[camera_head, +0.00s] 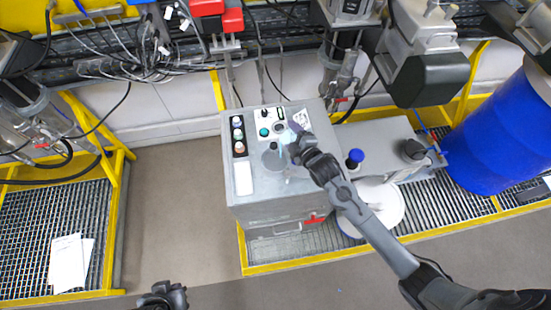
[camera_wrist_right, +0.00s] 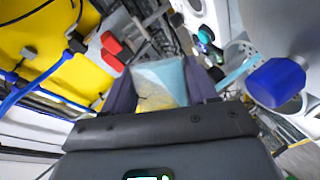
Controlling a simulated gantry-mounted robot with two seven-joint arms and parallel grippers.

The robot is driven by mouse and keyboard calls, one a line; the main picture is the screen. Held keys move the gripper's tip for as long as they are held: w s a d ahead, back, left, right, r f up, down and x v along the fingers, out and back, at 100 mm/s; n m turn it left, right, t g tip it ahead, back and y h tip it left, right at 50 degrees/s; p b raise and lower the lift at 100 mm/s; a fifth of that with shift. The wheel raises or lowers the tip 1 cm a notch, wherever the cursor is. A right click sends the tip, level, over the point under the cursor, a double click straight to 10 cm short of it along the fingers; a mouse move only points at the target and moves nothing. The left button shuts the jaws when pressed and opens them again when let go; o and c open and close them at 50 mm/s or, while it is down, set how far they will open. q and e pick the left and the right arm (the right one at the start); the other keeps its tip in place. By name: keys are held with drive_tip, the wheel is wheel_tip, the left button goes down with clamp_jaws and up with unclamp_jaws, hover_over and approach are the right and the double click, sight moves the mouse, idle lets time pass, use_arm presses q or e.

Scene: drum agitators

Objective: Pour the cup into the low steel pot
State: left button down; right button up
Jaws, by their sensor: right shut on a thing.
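My right gripper (camera_head: 291,147) is over the top of the grey cabinet in the head view, its arm coming from the lower right. In the right wrist view its two dark fingers (camera_wrist_right: 160,88) are shut on a pale blue, see-through cup (camera_wrist_right: 160,80). In the head view the cup is small and mostly lost against the gripper; its tilt and contents are unclear.
The grey cabinet (camera_head: 265,208) also carries a dark rack of bottles (camera_head: 238,134) and a white pad (camera_head: 243,178) at the left. A blue-capped container (camera_head: 355,156) stands to the right. A blue drum (camera_head: 503,128) is farther right. Machine heads (camera_head: 430,75) hang behind.

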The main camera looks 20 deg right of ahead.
drive_tip(key=shift+n+b, duration=0.3)
drive_tip(key=shift+b, duration=0.05)
drive_tip(key=shift+r+n+t+h+b, duration=0.3)
drive_tip(key=shift+n+b, duration=0.1)
drive_tip(key=shift+b, duration=0.15)
idle(0.6)
drive_tip(key=shift+s+a+r+n, duration=0.15)
drive_tip(key=shift+a+r+n, duration=0.05)
drive_tip(key=shift+a+n, duration=0.15)
idle(0.3)
drive_tip(key=shift+s+a+r+n+t+h, duration=0.1)
drive_tip(key=shift+a+r+n+t+h, duration=0.05)
drive_tip(key=shift+a+n+t+h, duration=0.2)
idle(0.3)
drive_tip(key=shift+f, duration=0.2)
idle(0.4)
drive_tip(key=shift+a+f+n+t, duration=0.15)
drive_tip(key=shift+f+n+t, duration=0.1)
drive_tip(key=shift+n, duration=0.25)
drive_tip(key=shift+a, duration=0.1)
idle(0.4)
